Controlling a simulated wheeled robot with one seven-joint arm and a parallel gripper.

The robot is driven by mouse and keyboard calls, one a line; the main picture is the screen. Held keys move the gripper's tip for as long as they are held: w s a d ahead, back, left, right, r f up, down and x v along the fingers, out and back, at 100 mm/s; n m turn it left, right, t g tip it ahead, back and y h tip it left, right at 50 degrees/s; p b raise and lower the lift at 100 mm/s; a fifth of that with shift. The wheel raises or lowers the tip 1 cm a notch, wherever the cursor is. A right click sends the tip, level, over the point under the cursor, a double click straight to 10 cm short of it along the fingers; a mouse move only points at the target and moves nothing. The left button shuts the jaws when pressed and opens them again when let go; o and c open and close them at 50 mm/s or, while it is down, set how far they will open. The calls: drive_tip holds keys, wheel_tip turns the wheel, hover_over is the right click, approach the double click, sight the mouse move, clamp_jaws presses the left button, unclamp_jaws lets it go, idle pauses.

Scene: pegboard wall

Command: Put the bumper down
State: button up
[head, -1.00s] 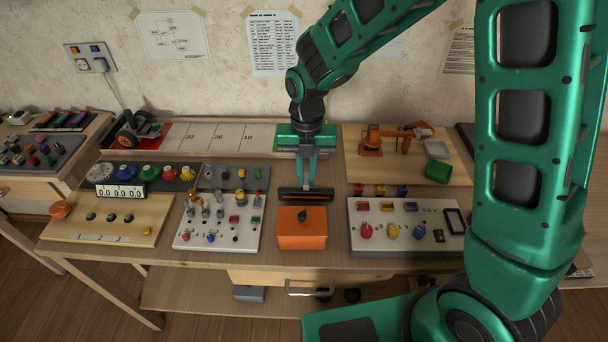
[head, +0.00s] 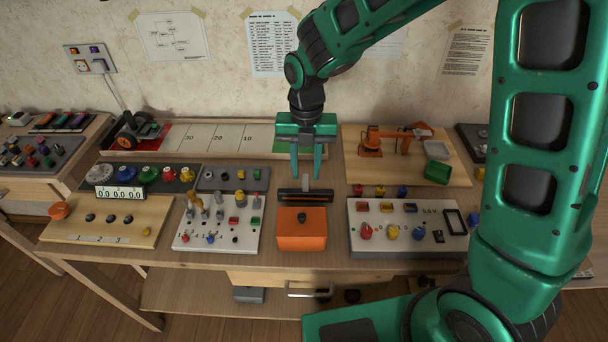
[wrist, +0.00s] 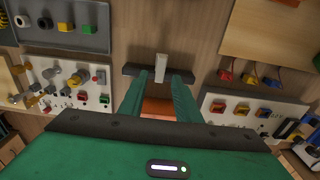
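The bumper (head: 290,196), a dark bar with a pale upright post, lies on the table just behind an orange box. In the wrist view the bumper (wrist: 134,71) spans crosswise beyond my fingertips, and its post stands near the middle of the gap. My gripper (head: 306,177) points down above the bumper with its two green fingers apart and nothing held between them. In the wrist view my gripper (wrist: 161,76) also shows open.
The orange box (head: 301,238) with a dark knob stands in front of the bumper. A white panel with pegs (head: 218,236) is at the left and another white panel (head: 400,240) at the right. A wooden board with a small orange arm (head: 370,145) is behind right.

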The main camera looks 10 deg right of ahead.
sight(308, 180)
wheel_tip(308, 180, up, 9)
drive_tip(key=shift+w, duration=0.15)
drive_tip(key=s+d+r+m, duration=0.2)
drive_tip(key=s+d+m, duration=0.2)
drive_tip(key=d+m, duration=0.6)
drive_tip(key=s+d+r+m, duration=0.1)
drive_tip(key=s+d+m, duration=0.3)
drive_tip(key=d+m, duration=0.6)
drive_tip(key=s+d+m, duration=0.5)
drive_tip(key=s+m, duration=0.3)
drive_tip(key=m, duration=0.2)
drive_tip(key=s+d+f+m, duration=0.1)
drive_tip(key=s+d+m, duration=0.5)
drive_tip(key=s+m, duration=0.2)
drive_tip(key=shift+s+f+m, duration=0.2)
drive_tip(key=shift+s+m, duration=0.15)
drive_tip(key=shift+m, duration=0.75)
